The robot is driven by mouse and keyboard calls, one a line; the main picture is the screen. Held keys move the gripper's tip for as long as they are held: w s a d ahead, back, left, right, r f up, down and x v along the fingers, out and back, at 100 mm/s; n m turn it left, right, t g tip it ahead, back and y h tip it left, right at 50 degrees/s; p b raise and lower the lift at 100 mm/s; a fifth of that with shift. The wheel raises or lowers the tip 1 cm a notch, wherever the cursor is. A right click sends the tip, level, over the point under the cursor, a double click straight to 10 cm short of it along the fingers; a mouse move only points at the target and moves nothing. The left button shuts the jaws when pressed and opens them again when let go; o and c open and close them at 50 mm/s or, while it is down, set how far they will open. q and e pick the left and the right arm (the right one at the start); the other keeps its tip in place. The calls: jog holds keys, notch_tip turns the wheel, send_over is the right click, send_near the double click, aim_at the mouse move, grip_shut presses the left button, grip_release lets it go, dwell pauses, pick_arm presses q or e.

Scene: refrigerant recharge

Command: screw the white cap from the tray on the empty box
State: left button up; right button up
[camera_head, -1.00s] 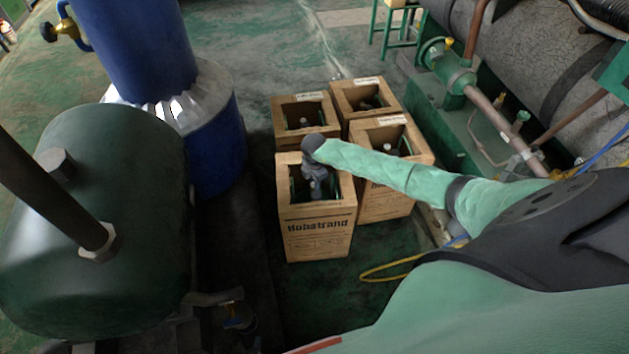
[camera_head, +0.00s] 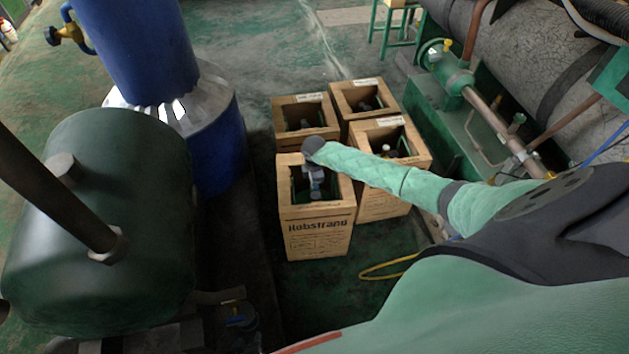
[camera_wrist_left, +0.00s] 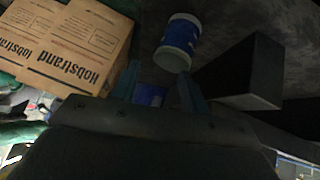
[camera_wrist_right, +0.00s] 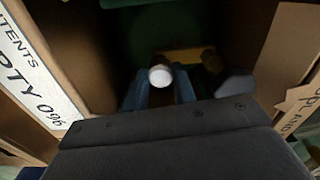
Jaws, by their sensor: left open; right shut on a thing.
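My right arm reaches in from the right in the head view. Its gripper (camera_head: 315,186) points down inside the front wooden box (camera_head: 318,232). In the right wrist view, a label on the box wall (camera_wrist_right: 28,68) reads contents empty, 0%. There the right gripper (camera_wrist_right: 160,92) is shut on the round white cap (camera_wrist_right: 160,76), deep inside the box. Whether the cap sits on a thread below is hidden. My left gripper (camera_wrist_left: 158,92) is open and empty in its wrist view, apart from the boxes. The tray cannot be made out.
Three more wooden boxes (camera_head: 305,138) stand close behind and beside the front box. A dark green tank (camera_head: 110,220) and a blue cylinder (camera_head: 135,50) stand at the left. Green machinery with pipes (camera_head: 450,110) is at the right. A yellow hose (camera_head: 385,266) lies on the floor.

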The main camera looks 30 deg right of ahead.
jog(key=shift+s+a+f, duration=0.15)
jog(key=shift+a+f, duration=0.05)
jog(key=shift+a, duration=0.05)
jog(key=shift+r+m+p, duration=0.1)
jog(key=shift+m+p, duration=0.8)
jog(key=shift+m, duration=0.1)
jog(key=o, duration=1)
jog(key=shift+d, duration=0.1)
jog(key=shift+d+r, duration=0.1)
jog(key=shift+r, duration=0.45)
notch_tip(320, 180, up, 7)
jog(key=shift+f, duration=0.2)
